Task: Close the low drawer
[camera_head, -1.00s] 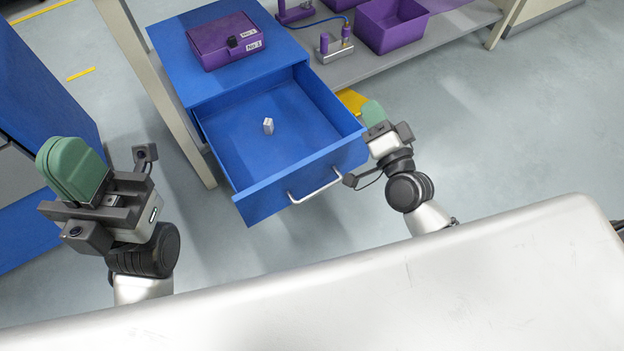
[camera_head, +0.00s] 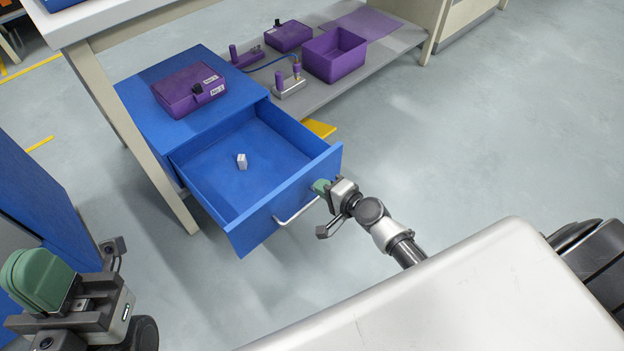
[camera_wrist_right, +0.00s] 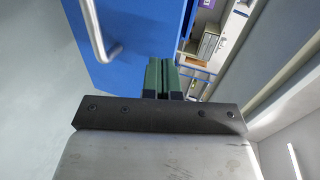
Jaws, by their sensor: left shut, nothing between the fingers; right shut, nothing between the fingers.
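The low drawer (camera_head: 290,200) is blue and stands pulled out of its blue cabinet (camera_head: 150,90). A small white-grey block (camera_head: 241,161) lies inside it. The silver handle (camera_head: 298,211) is on the drawer's front, and it also shows in the right wrist view (camera_wrist_right: 95,30). My right gripper (camera_head: 320,187) is shut and empty, with its green fingers at the right part of the drawer front, beside the handle. In the right wrist view the green fingers (camera_wrist_right: 161,75) point at the blue front; I cannot tell whether they touch it. My left gripper (camera_head: 36,280) is shut and empty, away from the drawer at lower left.
A purple box (camera_head: 187,90) sits on the cabinet. A low grey shelf (camera_head: 370,62) to its right holds an open purple bin (camera_head: 334,55) and other purple items. A blue panel (camera_head: 40,200) stands at left. The floor right of the drawer is clear.

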